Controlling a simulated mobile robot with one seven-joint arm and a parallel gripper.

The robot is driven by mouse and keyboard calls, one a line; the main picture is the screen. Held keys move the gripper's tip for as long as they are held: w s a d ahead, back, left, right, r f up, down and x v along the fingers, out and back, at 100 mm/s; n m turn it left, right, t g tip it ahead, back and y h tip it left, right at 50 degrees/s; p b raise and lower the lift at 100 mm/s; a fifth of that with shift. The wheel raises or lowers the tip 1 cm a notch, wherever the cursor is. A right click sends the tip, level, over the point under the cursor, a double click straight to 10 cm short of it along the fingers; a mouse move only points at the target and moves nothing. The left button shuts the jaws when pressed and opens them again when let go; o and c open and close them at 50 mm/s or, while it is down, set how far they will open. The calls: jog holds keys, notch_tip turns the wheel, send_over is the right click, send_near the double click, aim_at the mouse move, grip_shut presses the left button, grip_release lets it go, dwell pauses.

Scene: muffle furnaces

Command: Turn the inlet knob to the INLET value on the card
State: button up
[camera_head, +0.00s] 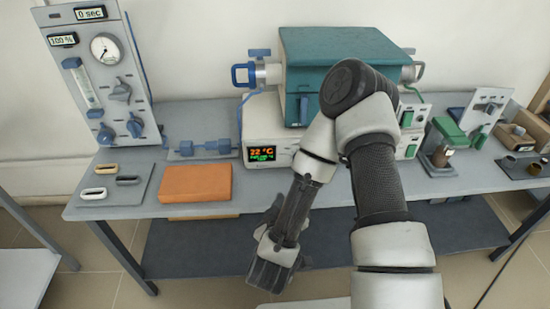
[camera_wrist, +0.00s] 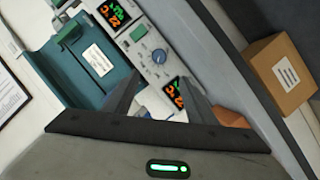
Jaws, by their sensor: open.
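A grey upright panel (camera_head: 100,75) stands at the back left of the bench in the head view. It carries blue knobs: an upper one (camera_head: 121,90), a lower right one (camera_head: 135,126) and a lower left one (camera_head: 106,134). Their labels are too small to read, so I cannot tell which is the inlet knob. I cannot make out the card with the INLET value. My gripper (camera_head: 272,268) hangs low in front of the bench, right of the panel and well away from it. In the wrist view its fingers (camera_wrist: 160,98) are apart, with nothing held between them.
An orange block (camera_head: 196,184) and a grey tray (camera_head: 92,196) with small boats lie on the bench's left side. The teal furnace (camera_head: 330,50) stands behind my arm, above a display reading 22 °C. A cardboard box (camera_wrist: 280,75) with a white label shows in the wrist view.

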jog(key=shift+n, duration=0.4)
jog(key=x, duration=0.5)
jog(key=b+x, duration=0.1)
jog(key=x, duration=0.5)
jog(key=b+x, duration=0.1)
jog(key=x, duration=0.5)
jog(key=shift+w+r, duration=0.15)
jog(key=shift+r, duration=0.15)
jog(key=shift+c, duration=0.4)
jog(key=c, duration=1)
jog(key=shift+o, duration=0.2)
jog(key=o, duration=1)
jog(key=shift+o, duration=0.2)
